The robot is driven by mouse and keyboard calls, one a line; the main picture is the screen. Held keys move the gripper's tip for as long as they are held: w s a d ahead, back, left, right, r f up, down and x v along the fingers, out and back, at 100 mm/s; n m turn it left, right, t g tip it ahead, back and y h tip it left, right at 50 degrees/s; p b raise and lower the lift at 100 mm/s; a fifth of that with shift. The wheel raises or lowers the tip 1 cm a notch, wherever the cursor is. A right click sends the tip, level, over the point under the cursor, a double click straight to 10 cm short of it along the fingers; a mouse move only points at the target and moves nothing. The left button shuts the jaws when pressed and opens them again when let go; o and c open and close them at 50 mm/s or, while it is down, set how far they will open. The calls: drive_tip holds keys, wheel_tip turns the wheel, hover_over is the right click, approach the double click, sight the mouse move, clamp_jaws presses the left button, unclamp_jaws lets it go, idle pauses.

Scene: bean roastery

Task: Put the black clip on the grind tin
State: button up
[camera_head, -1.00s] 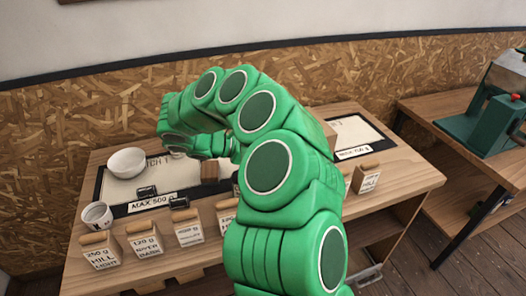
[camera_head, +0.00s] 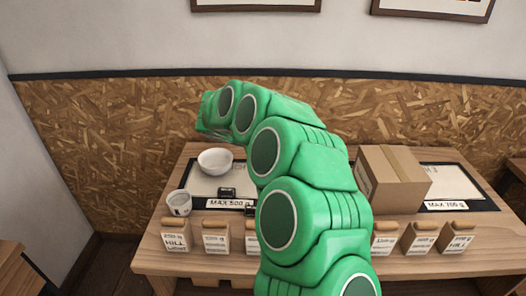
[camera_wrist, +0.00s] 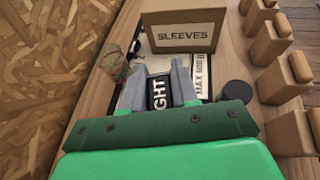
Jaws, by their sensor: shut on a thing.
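My gripper (camera_wrist: 158,92) is shut in the wrist view, with a dark piece between its grey fingers that I take for the black clip (camera_wrist: 157,80). White letters "GHT" show there, and I cannot tell whether they are on the clip or on a label behind it. In the head view my green arm hides the fingertips and the held piece. A small round cup (camera_head: 180,203) with grey contents stands at the table's left front, possibly the grind tin. A dark round-topped cylinder (camera_wrist: 237,91) stands right of the fingers in the wrist view.
A white bowl (camera_head: 215,161) and a small black block (camera_head: 226,193) are on the left mat. A cardboard box (camera_head: 394,178), marked "SLEEVES" in the wrist view (camera_wrist: 182,36), stands right of my arm. Several labelled bags (camera_head: 216,238) line the front edge. The right mat (camera_head: 455,185) is partly clear.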

drive_tip(key=w+a+r+n+t, duration=0.2)
drive_tip(key=w+a, duration=0.1)
drive_tip(key=a, duration=0.4)
drive_tip(key=shift+w+a+f, duration=0.5)
drive_tip(key=shift+w+f, duration=1.05)
drive_tip(key=shift+w, duration=0.65)
drive_tip(key=shift+w+a+f, duration=0.5)
drive_tip(key=shift+w+f, duration=1.05)
drive_tip(key=shift+w, duration=0.7)
drive_tip(key=shift+w+a+f, duration=0.5)
drive_tip(key=shift+w+f, duration=1.05)
drive_tip(key=shift+w, duration=0.65)
drive_tip(key=shift+w+f, duration=0.1)
drive_tip(key=shift+w+f, duration=0.25)
drive_tip(key=shift+f, duration=1.6)
drive_tip(key=shift+a+f, duration=0.1)
drive_tip(key=o, duration=1)
